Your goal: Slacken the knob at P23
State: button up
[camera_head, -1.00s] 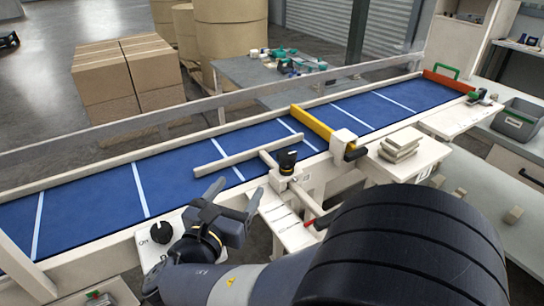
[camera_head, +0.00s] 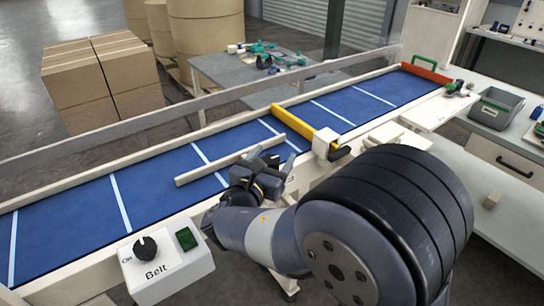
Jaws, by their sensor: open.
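A black clamp knob stood on the guide-rail bracket at the belt's near edge. In this view a dark shape between my fingers looks like this knob (camera_head: 272,160), but my gripper mostly covers the spot. The pale guide rail (camera_head: 215,166) lies over the blue belt just beyond. My gripper (camera_head: 273,168) is open at the near edge of the belt, with its fingers pointing away from me around the place of the knob. I cannot tell whether they touch it. No P23 label is readable.
A white box marked Belt, with a black dial (camera_head: 145,247) and a green button (camera_head: 186,238), stands at the near left. A yellow bar (camera_head: 305,127) crosses the belt (camera_head: 95,205) right of the rail. A grey bin (camera_head: 492,108) sits at right.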

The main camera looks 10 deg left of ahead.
jog(key=shift+c, duration=0.6)
jog(key=c, duration=0.9)
jog(key=shift+f+n+y+b, duration=0.15)
jog(key=shift+n+y+b, duration=0.25)
jog(key=shift+y+b, duration=0.25)
jog(key=n+y+b, duration=0.2)
jog(key=y+b, duration=0.1)
jog(key=shift+f+y, duration=0.15)
jog(key=shift+y, duration=0.2)
jog(key=n+y+b, duration=0.2)
jog(key=y+b, duration=0.1)
jog(key=b, duration=0.1)
jog(key=shift+a, duration=0.2)
jog(key=shift+n+g+y+b, duration=0.4)
jog(key=shift+n+y+b, duration=0.1)
jog(key=shift+b, duration=0.4)
jog(key=shift+a+n+y+b, duration=0.1)
jog(key=shift+n+y+b, duration=0.2)
jog(key=shift+b, duration=0.1)
